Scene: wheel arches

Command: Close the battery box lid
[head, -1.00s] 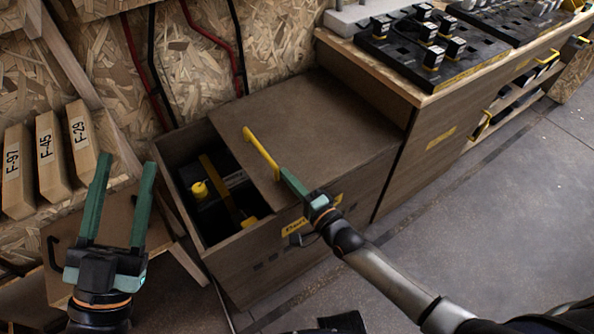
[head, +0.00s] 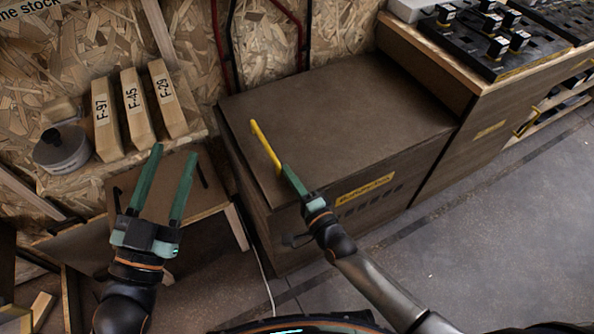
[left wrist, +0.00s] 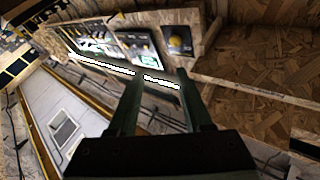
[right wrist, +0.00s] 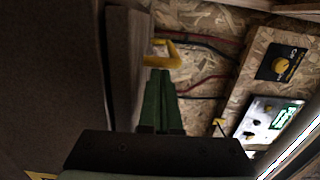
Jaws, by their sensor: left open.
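The battery box (head: 285,240) is a brown wooden box against the wall in the head view. Its brown lid (head: 350,110) lies flat over the top and no opening shows. A yellow handle (head: 264,144) stands along the lid's left part; it also shows in the right wrist view (right wrist: 165,58). My right gripper (head: 287,170) is at the near end of the handle, its green fingers close together and shut on it. The box's inside is hidden. My left gripper (head: 175,152) is open and empty, left of the box and apart from it.
Wooden blocks marked F-97, F-45 and F-29 (head: 133,108) stand on a shelf at left, beside a round grey container (head: 62,148). A counter with black panels (head: 490,40) adjoins the box at right. The floor (head: 480,220) at right is clear.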

